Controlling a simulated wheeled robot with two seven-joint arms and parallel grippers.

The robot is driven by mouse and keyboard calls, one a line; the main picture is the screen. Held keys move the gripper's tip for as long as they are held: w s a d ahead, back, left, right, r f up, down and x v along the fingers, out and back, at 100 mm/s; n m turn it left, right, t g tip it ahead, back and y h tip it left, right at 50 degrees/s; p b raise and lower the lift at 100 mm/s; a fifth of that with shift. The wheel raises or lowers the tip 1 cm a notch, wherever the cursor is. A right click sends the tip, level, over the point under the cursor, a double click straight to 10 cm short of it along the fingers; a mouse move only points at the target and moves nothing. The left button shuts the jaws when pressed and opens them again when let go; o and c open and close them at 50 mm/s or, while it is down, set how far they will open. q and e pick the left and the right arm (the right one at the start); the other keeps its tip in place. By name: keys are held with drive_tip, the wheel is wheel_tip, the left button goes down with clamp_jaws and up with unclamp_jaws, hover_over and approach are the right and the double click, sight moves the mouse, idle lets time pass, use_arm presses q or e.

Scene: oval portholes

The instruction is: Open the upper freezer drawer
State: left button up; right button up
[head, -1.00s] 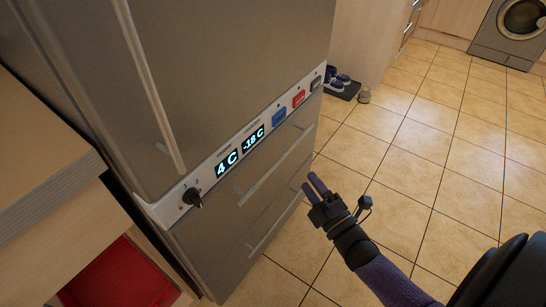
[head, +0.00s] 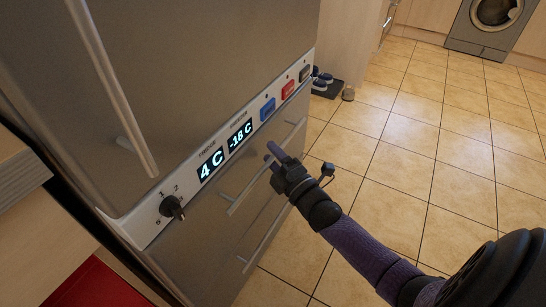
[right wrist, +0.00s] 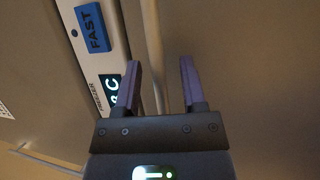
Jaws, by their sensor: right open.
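The upper freezer drawer (head: 208,232) is the steel front just under the control strip and looks closed. Its slanted bar handle (head: 245,190) is partly hidden by my right gripper (head: 272,153). That gripper is open and empty, with its purple fingers at the handle's upper part. In the right wrist view the handle (right wrist: 153,40) runs upright between the two spread fingers (right wrist: 158,65). I cannot tell whether either finger touches it. My left gripper is not in view.
The control strip (head: 148,215) has a dial (head: 172,207), displays and buttons. A lower drawer handle (head: 262,238) and the upper door handle (head: 118,105) stick out. A red bin (head: 100,288) is at lower left. The tiled floor (head: 415,170) to the right is mostly clear.

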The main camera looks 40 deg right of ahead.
clamp_jaws()
idle(1.3)
